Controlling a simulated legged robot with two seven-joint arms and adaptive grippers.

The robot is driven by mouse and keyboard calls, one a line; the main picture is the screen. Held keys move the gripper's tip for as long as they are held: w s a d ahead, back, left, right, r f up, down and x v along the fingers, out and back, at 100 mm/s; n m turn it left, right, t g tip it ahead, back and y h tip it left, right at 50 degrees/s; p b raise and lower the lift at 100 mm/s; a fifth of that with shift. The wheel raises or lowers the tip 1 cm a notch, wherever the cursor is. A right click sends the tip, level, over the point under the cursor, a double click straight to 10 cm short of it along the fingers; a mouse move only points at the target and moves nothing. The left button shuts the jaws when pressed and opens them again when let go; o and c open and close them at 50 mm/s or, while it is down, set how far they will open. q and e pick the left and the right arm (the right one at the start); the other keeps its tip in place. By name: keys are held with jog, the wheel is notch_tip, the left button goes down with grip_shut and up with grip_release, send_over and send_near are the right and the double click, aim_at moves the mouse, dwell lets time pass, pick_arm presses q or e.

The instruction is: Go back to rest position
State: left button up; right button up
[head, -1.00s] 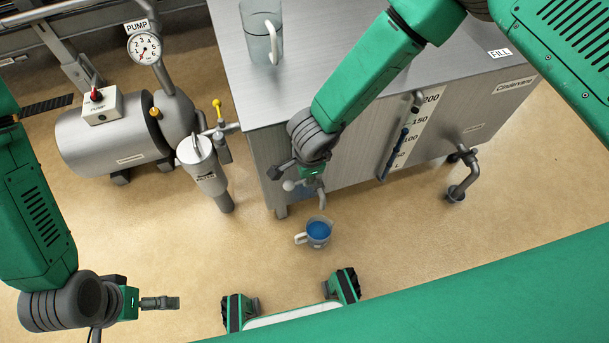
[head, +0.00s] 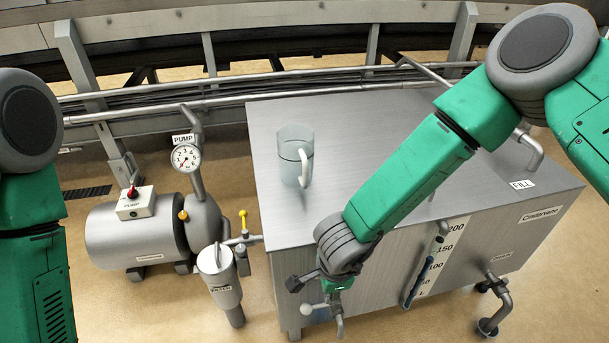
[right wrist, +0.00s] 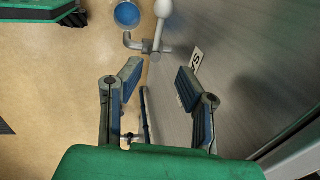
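My right gripper (head: 318,305) is at the front left of the steel tank, close to a small valve with a white ball knob (head: 305,309). In the right wrist view its two fingers are spread open (right wrist: 160,85) with nothing between the pads. The valve's white knob (right wrist: 162,8) lies beyond the fingertips, apart from them. My left arm shows at the left edge of the head view, but its gripper is out of view.
The steel tank (head: 385,160) carries a clear jug (head: 294,155) on top. The pump (head: 135,235) and filter (head: 219,278) stand to its left. A vessel of blue liquid (right wrist: 127,14) shows below the valve. Railings (head: 280,80) run behind.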

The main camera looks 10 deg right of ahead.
jog(key=s+d+r+n+p, duration=0.3)
jog(key=s+d+n+p, duration=0.2)
jog(key=s+d+n, duration=0.4)
jog(key=s+d+r+n+g+p, duration=0.1)
jog(key=s+d+r+n+p, duration=0.2)
jog(key=s, duration=1)
jog(key=d+n+p, duration=0.2)
jog(key=d+n, duration=0.3)
jog(key=d, duration=0.1)
jog(key=shift+n+g, duration=0.3)
jog(key=shift+n, duration=0.1)
